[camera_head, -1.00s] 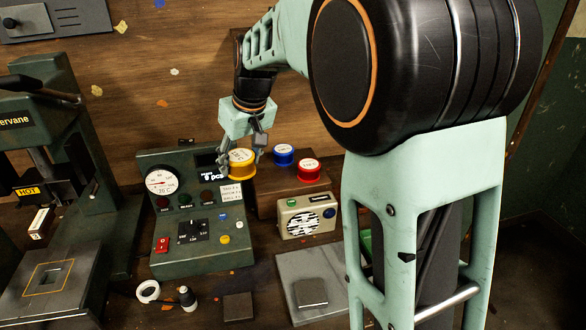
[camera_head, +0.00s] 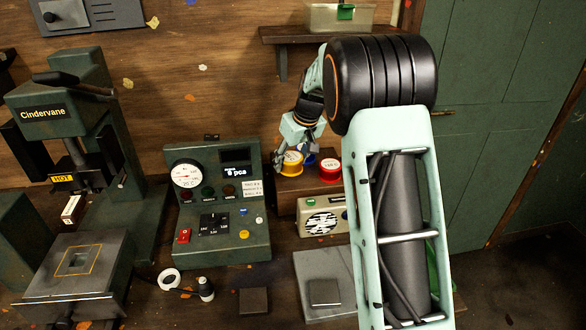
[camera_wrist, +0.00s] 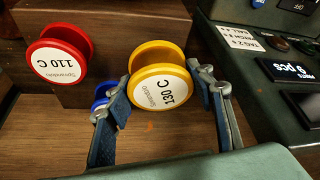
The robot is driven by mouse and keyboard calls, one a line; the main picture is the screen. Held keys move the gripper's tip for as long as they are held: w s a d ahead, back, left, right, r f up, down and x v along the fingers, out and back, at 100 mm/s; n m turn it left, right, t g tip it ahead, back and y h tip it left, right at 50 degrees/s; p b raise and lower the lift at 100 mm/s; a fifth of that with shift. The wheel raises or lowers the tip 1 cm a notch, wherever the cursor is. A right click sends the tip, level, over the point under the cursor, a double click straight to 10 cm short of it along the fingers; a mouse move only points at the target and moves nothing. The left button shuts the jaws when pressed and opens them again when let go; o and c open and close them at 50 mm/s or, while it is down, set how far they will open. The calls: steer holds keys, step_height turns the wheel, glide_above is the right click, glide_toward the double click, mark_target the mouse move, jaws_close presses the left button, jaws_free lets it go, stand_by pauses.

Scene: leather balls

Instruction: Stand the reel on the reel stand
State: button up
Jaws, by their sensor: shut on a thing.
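My gripper (camera_head: 302,152) is shut on a yellow reel (camera_head: 290,163), its fingers on either side of it. In the wrist view the yellow reel (camera_wrist: 160,75) sits between the fingers (camera_wrist: 165,96), its white label reading 130 C. A wooden block (camera_head: 287,203), seemingly the reel stand, is below. A red reel (camera_head: 330,168) stands on its right part; in the wrist view the red reel (camera_wrist: 60,55) reads 110 C. A blue reel (camera_head: 309,159) is mostly hidden behind the gripper. I cannot tell whether the yellow reel touches the block.
A green control console (camera_head: 218,205) stands close to the left of the block. A beige radio-like box (camera_head: 322,217) is in front of the block. A press (camera_head: 70,130) is at the far left, and a shelf (camera_head: 330,32) is on the wall above.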

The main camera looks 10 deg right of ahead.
mark_target(293, 180)
steer(key=shift+w+d+f, duration=0.15)
steer(key=shift+w+f, duration=0.1)
steer(key=shift+f, duration=0.1)
steer(key=f, duration=0.3)
steer(key=shift+w+d+f, duration=0.1)
steer(key=shift+w+d, duration=0.1)
steer(key=shift+w, duration=0.05)
steer(key=shift+f, duration=0.2)
steer(key=shift+f, duration=0.1)
steer(key=shift+f, duration=0.2)
steer(key=o, duration=1.1)
steer(key=shift+r, duration=0.1)
steer(key=shift+c, duration=0.2)
steer(key=shift+r, duration=0.1)
